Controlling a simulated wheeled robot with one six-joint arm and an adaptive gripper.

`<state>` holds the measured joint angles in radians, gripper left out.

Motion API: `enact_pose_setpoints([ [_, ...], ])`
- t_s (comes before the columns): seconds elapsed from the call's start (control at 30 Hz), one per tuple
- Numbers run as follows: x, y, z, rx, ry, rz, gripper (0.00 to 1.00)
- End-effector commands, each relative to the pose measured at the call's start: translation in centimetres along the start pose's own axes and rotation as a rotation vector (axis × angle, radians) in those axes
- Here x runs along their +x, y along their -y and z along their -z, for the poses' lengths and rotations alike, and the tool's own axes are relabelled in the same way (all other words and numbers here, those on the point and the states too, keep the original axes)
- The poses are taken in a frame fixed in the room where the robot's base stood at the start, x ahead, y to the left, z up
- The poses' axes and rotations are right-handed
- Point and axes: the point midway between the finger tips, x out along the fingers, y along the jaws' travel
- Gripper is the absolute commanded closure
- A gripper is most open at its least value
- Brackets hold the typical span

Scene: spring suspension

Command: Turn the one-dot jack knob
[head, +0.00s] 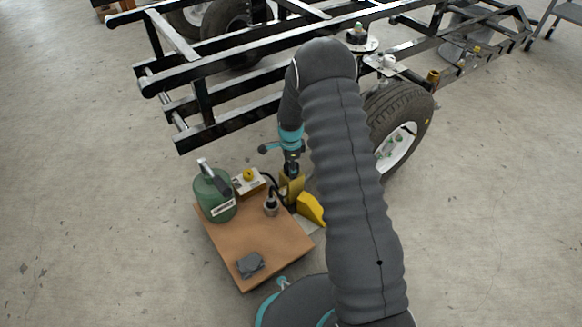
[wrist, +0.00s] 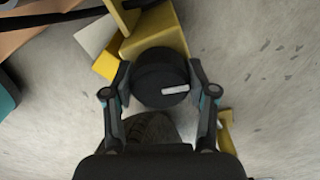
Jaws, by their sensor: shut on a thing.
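A round black knob (wrist: 155,72) with a white line on its top sits on a yellow jack (wrist: 160,32) in the wrist view. My gripper (wrist: 160,84) has one finger on each side of the knob and is shut on it. In the head view my gripper (head: 291,160) points down over the yellow jack (head: 292,188), beside the wooden board. I cannot make out dots on the knob, and my gripper hides it in the head view.
A wooden board (head: 258,244) holds a green canister (head: 208,188), a small box with a yellow button (head: 248,174) and a grey cloth (head: 249,264). A yellow wedge (head: 311,208) is close by. A black frame (head: 205,128) and a tyre (head: 411,105) stand behind.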

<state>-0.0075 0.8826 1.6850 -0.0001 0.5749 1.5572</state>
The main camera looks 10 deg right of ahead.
Motion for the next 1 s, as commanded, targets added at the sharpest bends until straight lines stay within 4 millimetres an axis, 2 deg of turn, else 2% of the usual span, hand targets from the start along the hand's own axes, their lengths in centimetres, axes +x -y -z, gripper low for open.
enact_pose_setpoints([
  [0.23,-0.1,0.2,0.0,0.001,0.0,0.007,0.78],
  [0.27,-0.1,0.2,0.0,0.001,0.0,0.007,0.41],
  [0.3,-0.1,0.2,0.0,0.001,0.0,0.007,0.31],
  [0.37,-0.1,0.2,0.0,0.0,0.0,0.007,0.18],
  [0.77,-0.5,0.1,0.0,-0.001,0.0,0.003,0.18],
  [0.87,-1.6,0.2,0.0,-0.001,0.0,0.006,0.18],
  [1.0,-4.1,0.2,0.0,-0.001,0.0,0.007,0.18],
])
